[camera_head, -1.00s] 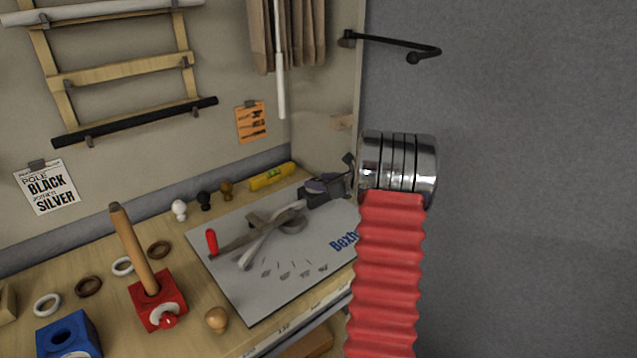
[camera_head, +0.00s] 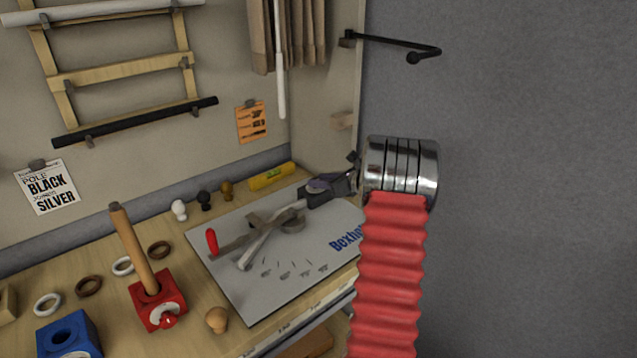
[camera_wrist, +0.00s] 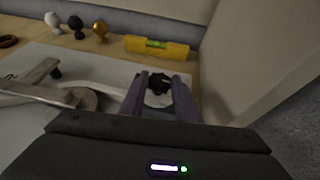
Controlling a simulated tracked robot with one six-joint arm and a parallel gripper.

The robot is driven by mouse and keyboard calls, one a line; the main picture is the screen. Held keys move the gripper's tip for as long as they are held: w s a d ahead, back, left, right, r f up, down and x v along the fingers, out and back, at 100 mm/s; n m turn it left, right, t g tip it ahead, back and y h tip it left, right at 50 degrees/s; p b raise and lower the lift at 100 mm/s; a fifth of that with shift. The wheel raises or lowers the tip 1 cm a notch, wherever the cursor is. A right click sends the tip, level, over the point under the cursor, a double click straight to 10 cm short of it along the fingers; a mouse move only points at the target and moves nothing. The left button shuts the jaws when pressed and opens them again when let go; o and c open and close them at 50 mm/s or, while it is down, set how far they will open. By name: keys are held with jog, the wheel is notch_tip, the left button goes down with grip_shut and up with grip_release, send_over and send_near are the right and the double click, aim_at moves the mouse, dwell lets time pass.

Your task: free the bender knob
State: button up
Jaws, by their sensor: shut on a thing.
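The bender (camera_head: 265,225) is a grey metal tool with a red-tipped lever (camera_head: 212,242), lying on a pale plate (camera_head: 230,275) on the bench. In the wrist view its metal arms (camera_wrist: 60,92) show at left. A black lobed knob (camera_wrist: 159,84) sits over a pale round base, between the two fingers of my gripper (camera_wrist: 160,84). My gripper is shut on this knob. In the head view my gripper (camera_head: 317,187) is at the far right end of the bender, and it hides the knob there.
A yellow level (camera_head: 271,177) lies behind the plate, beside several small finials (camera_head: 204,200). A red block with a wooden post (camera_head: 157,300), a blue block (camera_head: 68,338) and rings stand at left. A side panel (camera_head: 325,120) rises close behind my gripper.

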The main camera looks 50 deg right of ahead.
jog(key=shift+w+d+r+n+g+y, duration=0.1)
jog(key=shift+d+n+g+y, duration=0.1)
jog(key=shift+n+y, duration=0.75)
jog(key=shift+w+d+r+n+g+y, duration=0.1)
jog(key=shift+d+n+y, duration=0.1)
jog(key=shift+n+y, duration=0.7)
jog(key=shift+s+y, duration=0.1)
jog(key=shift+y, duration=0.15)
jog(key=o, duration=1)
jog(key=shift+f, duration=0.15)
jog(key=shift+o, duration=0.2)
jog(key=v, duration=0.7)
jog(key=shift+s, duration=0.25)
